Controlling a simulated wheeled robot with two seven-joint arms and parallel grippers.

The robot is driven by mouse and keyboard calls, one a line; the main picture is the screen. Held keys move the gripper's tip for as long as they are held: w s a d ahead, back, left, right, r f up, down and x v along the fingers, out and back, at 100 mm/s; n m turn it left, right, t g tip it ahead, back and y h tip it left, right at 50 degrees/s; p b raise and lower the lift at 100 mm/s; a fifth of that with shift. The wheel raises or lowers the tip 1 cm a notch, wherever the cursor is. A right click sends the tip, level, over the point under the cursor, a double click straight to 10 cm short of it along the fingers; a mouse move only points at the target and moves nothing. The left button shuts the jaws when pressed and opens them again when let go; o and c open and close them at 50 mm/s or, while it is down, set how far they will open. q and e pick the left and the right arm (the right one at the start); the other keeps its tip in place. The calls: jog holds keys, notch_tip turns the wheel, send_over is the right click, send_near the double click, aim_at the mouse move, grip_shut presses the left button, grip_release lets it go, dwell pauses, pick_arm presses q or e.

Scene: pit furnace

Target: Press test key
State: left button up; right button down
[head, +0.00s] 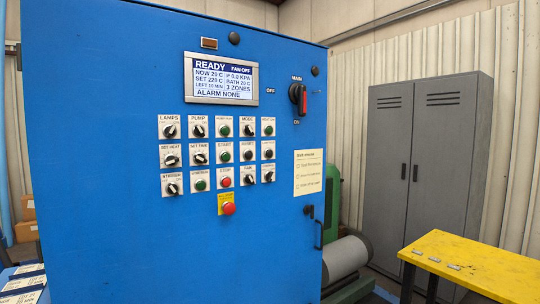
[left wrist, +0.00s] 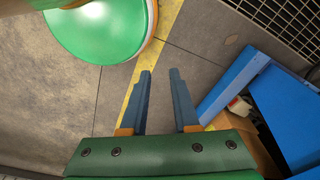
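The blue control cabinet (head: 110,150) fills the left and middle of the head view. Its panel holds rows of labelled knobs and push buttons, and I cannot read with certainty which is the test key. Green buttons include the top-row middle one (head: 224,131) and the top-row right one (head: 268,131). The display (head: 221,79) reads READY, FAN OFF, ALARM NONE. My left gripper (left wrist: 160,72) shows in the left wrist view with its two fingers apart and nothing between them, above the floor. No gripper shows in the head view, and my right gripper is not seen.
A red emergency button (head: 228,208) sits below the panel rows, and a main switch (head: 299,97) is at upper right. A grey locker (head: 420,170) and a yellow table (head: 480,265) stand right. In the left wrist view, a blue frame (left wrist: 235,85) is close right of the fingers.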

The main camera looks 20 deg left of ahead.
pick_arm(q)
grip_shut()
dwell(1.4)
